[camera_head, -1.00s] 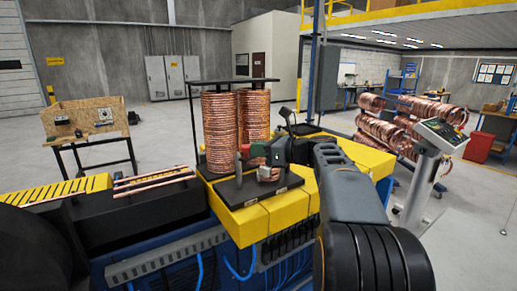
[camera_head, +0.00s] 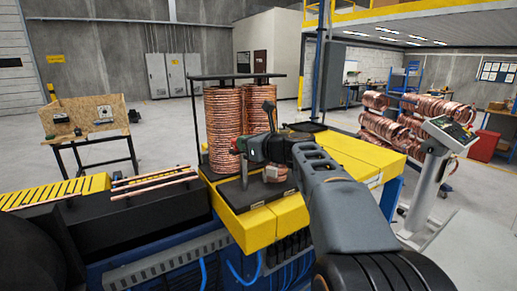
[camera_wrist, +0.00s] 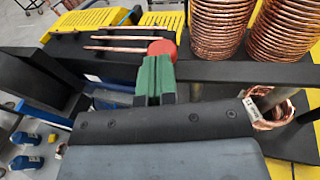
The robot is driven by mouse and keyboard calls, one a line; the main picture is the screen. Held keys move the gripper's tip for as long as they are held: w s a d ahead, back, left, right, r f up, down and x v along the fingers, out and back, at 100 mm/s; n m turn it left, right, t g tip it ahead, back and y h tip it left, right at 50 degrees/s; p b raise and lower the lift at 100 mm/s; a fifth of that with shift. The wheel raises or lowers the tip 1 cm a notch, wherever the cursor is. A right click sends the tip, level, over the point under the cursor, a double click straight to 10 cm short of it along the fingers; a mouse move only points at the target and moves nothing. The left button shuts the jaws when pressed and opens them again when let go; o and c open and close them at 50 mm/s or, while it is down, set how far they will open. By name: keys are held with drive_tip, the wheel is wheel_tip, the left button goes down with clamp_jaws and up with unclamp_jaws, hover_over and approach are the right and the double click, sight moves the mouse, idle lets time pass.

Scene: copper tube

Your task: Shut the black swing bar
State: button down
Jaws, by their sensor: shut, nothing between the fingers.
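A dark, flat bar (camera_wrist: 225,72) crosses the wrist view, in front of the copper coils; I take it to be the black swing bar. A red round knob (camera_wrist: 162,48) shows just beyond my fingertips, and it also shows as a small red spot in the head view (camera_head: 237,146). My gripper (camera_wrist: 155,75), with green fingers, is shut and empty, right by the knob and bar. Whether it touches either, I cannot tell. In the head view my gripper (camera_head: 252,147) is low in front of the coils, and the bar is hard to make out there.
Two tall copper coils (camera_head: 222,130) stand behind my gripper, under a black overhead frame (camera_head: 235,76). A small copper loop (camera_wrist: 272,113) lies close on the right in the wrist view. Straight copper tubes (camera_head: 155,183) lie to the left. A grey pedestal (camera_head: 432,185) stands right.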

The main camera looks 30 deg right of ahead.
drive_tip(key=w, duration=0.3)
drive_tip(key=shift+w+a+h+p, duration=0.15)
drive_tip(key=shift+a+h+p, duration=0.15)
drive_tip(key=shift+p, duration=0.05)
drive_tip(key=shift+r, duration=0.1)
